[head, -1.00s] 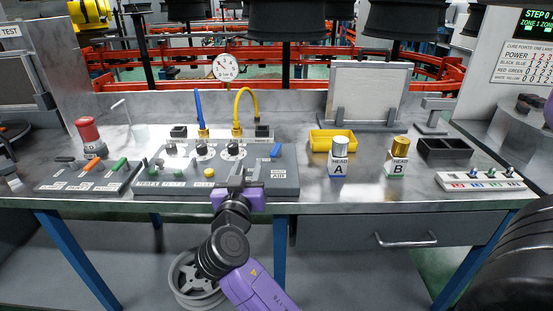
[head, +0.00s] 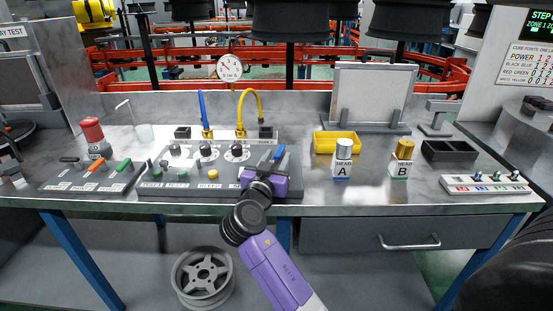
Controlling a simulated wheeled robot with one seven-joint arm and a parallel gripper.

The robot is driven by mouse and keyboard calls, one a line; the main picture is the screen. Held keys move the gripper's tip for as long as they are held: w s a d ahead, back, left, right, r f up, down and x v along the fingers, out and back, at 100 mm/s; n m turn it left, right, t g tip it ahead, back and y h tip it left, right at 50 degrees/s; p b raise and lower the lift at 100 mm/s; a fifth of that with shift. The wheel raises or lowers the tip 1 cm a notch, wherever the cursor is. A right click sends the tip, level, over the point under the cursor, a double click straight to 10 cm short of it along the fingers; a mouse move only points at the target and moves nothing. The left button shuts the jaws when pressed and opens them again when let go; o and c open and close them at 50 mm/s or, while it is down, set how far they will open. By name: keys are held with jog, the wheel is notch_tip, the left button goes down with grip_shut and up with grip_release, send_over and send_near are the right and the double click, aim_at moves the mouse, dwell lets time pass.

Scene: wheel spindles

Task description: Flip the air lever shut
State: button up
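The blue air lever (head: 279,152) stands at the right end of the grey control panel (head: 222,190), beside the black knobs. My gripper (head: 270,164) is over the panel's right part, with its fingers pointing away from me toward the lever. The fingertips are close to the lever's lower end. I cannot tell whether they touch it, or whether they are open or shut. The purple gripper body hides the label below the lever.
A pressure gauge (head: 229,68) stands further back. Right of my gripper are bottle A (head: 342,160), bottle B (head: 401,160) and a yellow tray (head: 324,143). A red button (head: 93,133) stands left.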

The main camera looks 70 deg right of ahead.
grip_shut()
jog(key=shift+s+n+t, duration=0.4)
jog(key=shift+n+t, duration=0.3)
jog(key=shift+t, duration=0.4)
jog(key=shift+s+d+n+t+y+p, duration=0.1)
jog(key=shift+s+n+t+y+p, duration=0.15)
jog(key=shift+n+t, duration=0.3)
jog(key=shift+s+d+n+t+y+p, duration=0.1)
jog(key=shift+n+t+y+p, duration=0.25)
jog(key=shift+t, duration=0.4)
